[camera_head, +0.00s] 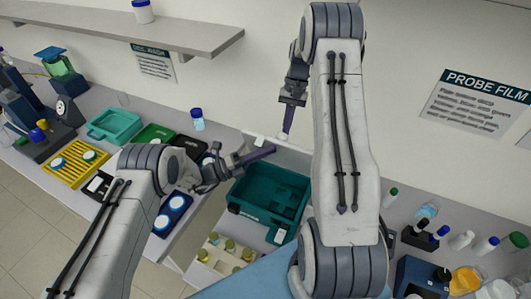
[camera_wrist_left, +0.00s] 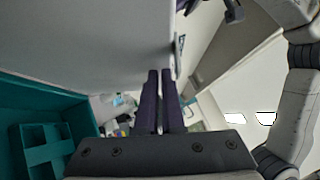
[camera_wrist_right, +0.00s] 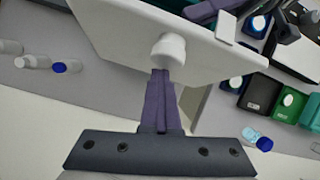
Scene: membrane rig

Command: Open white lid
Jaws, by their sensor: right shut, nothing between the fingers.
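The white lid (camera_head: 292,155) stands raised at the back of the teal box (camera_head: 243,212), whose inside is exposed. Its white panel fills the upper left of the left wrist view (camera_wrist_left: 85,40), and its round white knob (camera_wrist_right: 168,50) shows in the right wrist view. My right gripper (camera_wrist_right: 162,72) is shut and empty, its fingertips at the knob on the lid's outer side; I cannot tell if they touch. My left gripper (camera_head: 258,155) is at the lid's inner side, above the box. Its fingers (camera_wrist_left: 160,72) are close together with a narrow gap; nothing shows between them.
Left of the box stand a yellow rack (camera_head: 75,165), a teal tray (camera_head: 114,125) and a blue-capped bottle (camera_head: 197,119). A rack of vials (camera_head: 222,258) is in front. Several bottles stand at the right. A shelf (camera_head: 130,28) hangs at the upper left.

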